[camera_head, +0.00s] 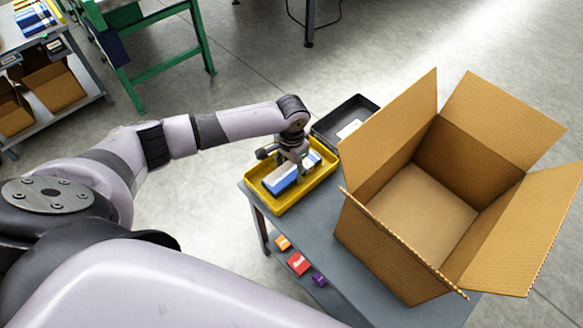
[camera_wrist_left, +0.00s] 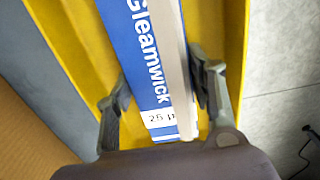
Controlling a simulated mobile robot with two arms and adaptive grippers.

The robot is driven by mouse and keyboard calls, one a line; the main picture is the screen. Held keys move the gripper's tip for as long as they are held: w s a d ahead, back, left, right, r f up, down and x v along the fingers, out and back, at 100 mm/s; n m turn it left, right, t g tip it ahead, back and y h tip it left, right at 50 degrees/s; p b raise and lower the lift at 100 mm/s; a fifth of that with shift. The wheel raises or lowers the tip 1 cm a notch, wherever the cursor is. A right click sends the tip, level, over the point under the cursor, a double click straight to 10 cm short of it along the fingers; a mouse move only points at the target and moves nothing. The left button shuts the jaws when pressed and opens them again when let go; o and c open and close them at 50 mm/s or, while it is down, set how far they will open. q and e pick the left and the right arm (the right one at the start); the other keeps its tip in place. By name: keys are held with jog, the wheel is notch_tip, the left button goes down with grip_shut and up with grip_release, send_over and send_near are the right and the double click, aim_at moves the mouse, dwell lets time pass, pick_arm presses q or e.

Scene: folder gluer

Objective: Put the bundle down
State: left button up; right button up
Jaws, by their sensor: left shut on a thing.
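The bundle (camera_head: 279,179) is blue and white, with "Cleamwick" lettering facing up in the left wrist view (camera_wrist_left: 150,62). It is over or in the yellow tray (camera_head: 305,189); I cannot tell whether it touches the tray floor. My left gripper (camera_head: 294,168) points down into the tray and is shut on the bundle. In the left wrist view one finger is on each side of the bundle (camera_wrist_left: 158,88). The yellow tray wall (camera_wrist_left: 232,60) runs alongside. My right gripper is not in view.
A large open cardboard box (camera_head: 385,235) stands on the grey table (camera_head: 318,222) right of the tray. A black tray (camera_head: 328,128) is behind the yellow one. Small coloured packs (camera_head: 298,263) lie on a lower shelf. A green frame (camera_head: 165,65) stands at the back left.

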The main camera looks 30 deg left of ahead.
aim_at(291, 169)
pick_arm(q)
jog(key=o, duration=1.3)
notch_tip(291, 169, up, 12)
jog(key=shift+r+p, duration=0.1)
jog(key=shift+p, duration=0.25)
